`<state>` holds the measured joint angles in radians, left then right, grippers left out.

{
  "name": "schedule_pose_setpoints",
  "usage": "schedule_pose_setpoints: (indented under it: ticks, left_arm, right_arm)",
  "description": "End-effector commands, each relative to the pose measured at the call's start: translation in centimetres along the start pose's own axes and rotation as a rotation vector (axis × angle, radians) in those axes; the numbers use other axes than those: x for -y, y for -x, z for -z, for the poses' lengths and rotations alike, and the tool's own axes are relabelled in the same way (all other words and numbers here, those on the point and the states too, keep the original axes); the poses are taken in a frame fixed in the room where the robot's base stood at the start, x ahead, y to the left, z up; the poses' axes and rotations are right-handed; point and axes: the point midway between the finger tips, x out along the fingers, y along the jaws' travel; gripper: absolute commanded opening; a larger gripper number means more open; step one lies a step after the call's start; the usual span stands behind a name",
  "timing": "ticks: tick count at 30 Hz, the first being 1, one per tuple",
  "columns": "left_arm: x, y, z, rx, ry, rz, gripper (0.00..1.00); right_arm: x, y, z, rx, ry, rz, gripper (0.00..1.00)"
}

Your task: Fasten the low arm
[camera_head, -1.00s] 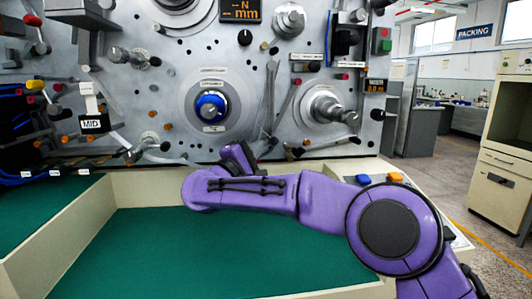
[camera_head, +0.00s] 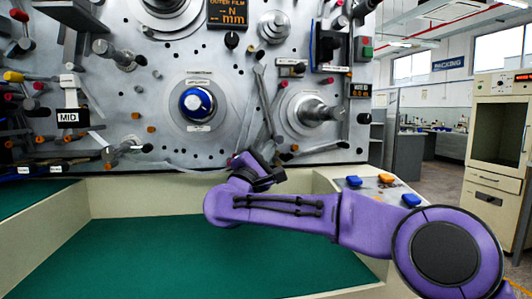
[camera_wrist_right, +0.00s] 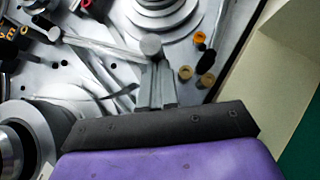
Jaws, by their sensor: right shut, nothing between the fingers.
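My right gripper (camera_head: 265,173) is in front of the lower panel edge, below a long grey lever (camera_head: 267,110). Its fingers are partly hidden by the wrist in the head view. In the right wrist view the gripper's narrow fingers (camera_wrist_right: 156,85) are together and empty. A grey bar (camera_wrist_right: 105,45) with a round end (camera_wrist_right: 150,45) lies just beyond the fingertips; I cannot tell whether they touch. No label reading low shows, so I cannot tell which arm is the low one. Another arm carries a MID label (camera_head: 69,118). My left gripper is not in view.
A blue-capped hub (camera_head: 196,103) and a large spindle (camera_head: 310,113) stick out from the panel around the lever. A green-floored tray (camera_head: 150,255) lies below. Blue and orange buttons (camera_head: 385,179) sit on the console to the right. Orange knobs (camera_wrist_right: 199,38) are near my fingers.

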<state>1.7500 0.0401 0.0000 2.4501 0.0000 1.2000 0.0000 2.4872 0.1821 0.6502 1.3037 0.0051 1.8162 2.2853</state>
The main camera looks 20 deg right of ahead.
Motion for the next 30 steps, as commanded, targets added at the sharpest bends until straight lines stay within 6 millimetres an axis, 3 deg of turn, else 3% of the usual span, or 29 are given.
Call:
schedule_pose_setpoints:
  ticks: [9, 13, 30]
  left_arm:
    - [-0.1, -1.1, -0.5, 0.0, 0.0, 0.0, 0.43]
    - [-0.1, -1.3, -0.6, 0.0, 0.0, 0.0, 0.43]
    - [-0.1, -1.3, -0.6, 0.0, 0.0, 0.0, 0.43]
  right_arm:
    - [-0.1, 5.5, 0.2, -0.003, 0.0, -0.005, 0.0]
    - [-0.2, 7.1, 0.3, -0.004, 0.002, -0.004, 0.0]
    - [-0.1, 7.6, 0.2, -0.005, 0.003, -0.002, 0.0]
